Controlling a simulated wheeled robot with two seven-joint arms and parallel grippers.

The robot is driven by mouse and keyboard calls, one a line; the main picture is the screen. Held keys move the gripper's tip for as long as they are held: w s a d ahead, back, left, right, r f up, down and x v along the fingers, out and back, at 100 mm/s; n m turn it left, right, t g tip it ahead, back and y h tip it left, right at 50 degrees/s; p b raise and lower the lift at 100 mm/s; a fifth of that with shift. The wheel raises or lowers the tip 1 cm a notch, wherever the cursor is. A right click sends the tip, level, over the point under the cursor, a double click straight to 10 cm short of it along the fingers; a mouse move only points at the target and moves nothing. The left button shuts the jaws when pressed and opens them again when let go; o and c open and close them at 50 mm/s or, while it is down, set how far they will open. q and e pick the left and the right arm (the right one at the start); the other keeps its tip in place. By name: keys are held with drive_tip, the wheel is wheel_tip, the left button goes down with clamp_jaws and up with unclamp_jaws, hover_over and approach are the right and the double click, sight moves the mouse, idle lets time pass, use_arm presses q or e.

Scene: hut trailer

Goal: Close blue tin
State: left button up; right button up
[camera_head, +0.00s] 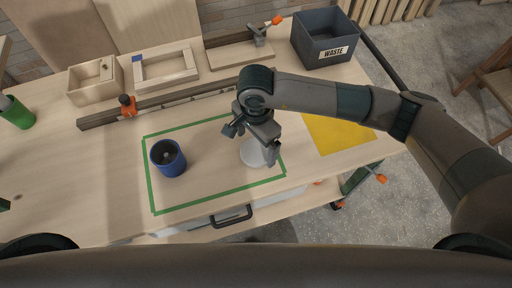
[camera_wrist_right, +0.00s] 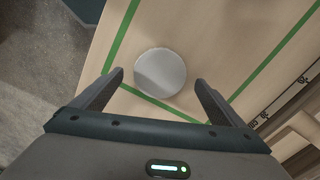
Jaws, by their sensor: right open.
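The blue tin (camera_head: 171,165) stands upright and open-topped inside the green tape outline, with something small and pale inside it. A round, flat, pale grey lid (camera_head: 252,154) lies on the table to the right of the tin, also within the outline. My right gripper (camera_head: 251,144) is over the lid and partly covers it in the head view. In the right wrist view my right gripper (camera_wrist_right: 160,78) is open, with the lid (camera_wrist_right: 160,75) showing between and beyond its fingertips, apart from both. My left gripper is not in view.
A wooden rail with an orange clamp (camera_head: 128,106) runs behind the outline. A yellow mat (camera_head: 338,132) lies to the right. The dark waste bin (camera_head: 325,40) and wooden box (camera_head: 95,82) stand at the back. A green container (camera_head: 17,114) is at far left.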

sight(256, 152)
drive_tip(key=shift+f, duration=1.3)
drive_tip(key=shift+c, duration=0.6)
drive_tip(key=c, duration=1)
